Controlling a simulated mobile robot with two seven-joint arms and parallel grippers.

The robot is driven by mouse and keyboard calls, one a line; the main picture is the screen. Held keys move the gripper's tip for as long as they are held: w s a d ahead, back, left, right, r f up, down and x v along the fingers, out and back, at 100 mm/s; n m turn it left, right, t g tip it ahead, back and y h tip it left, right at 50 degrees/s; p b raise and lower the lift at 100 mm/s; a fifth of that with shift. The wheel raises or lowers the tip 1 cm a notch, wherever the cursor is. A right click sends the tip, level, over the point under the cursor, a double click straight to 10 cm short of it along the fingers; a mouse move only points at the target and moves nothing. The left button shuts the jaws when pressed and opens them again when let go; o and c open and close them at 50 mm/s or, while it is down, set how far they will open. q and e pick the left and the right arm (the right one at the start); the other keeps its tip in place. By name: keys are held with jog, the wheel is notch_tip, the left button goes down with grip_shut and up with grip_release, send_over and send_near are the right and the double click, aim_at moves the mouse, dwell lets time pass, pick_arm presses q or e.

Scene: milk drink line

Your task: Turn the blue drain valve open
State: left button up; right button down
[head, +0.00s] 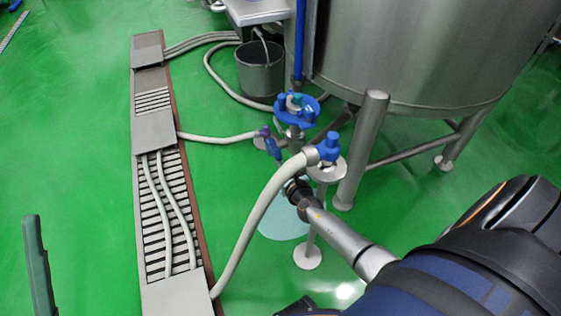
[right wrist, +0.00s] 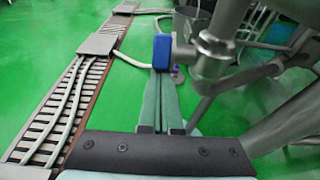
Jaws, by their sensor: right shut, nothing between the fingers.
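In the right wrist view, a blue block-like valve part (right wrist: 162,50) sits beside a steel fitting (right wrist: 213,60). My right gripper (right wrist: 162,76) has long green fingers that are shut with nothing between them. The fingertips overlap the blue part's lower edge in the picture; I cannot tell whether they touch it. In the head view, blue valve parts stand by the tank: a blue fitting (head: 328,146), a tilted blue lever (head: 271,147) and a blue round top (head: 311,113). My right arm covers the lower right. A green finger, apparently of my left gripper (head: 38,265), shows at the left edge.
The steel tank (head: 420,50) on legs stands at the back right. A pale hose (head: 253,228) arches from the floor channel (head: 148,293) to the valves. A bucket (head: 261,75) stands behind. The green floor left of the channel is mostly clear.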

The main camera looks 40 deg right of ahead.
aim_at(279, 154)
jog(key=r+p, duration=0.1)
jog(key=w+r, duration=0.1)
jog(key=shift+d+r+p, duration=0.1)
jog(key=shift+r+p, duration=0.25)
jog(key=shift+p, duration=0.05)
pick_arm(q)
jog(key=w+a+f+n+g+y, duration=0.1)
jog(key=w+f+n+y, duration=0.4)
jog(key=w+f+y, duration=0.1)
jog(key=shift+f+n+y, duration=0.4)
jog(key=shift+f+y, duration=0.3)
jog(key=shift+f, duration=0.65)
pick_arm(e)
jog(key=shift+r, duration=0.1)
pick_arm(q)
jog(key=shift+a, duration=0.1)
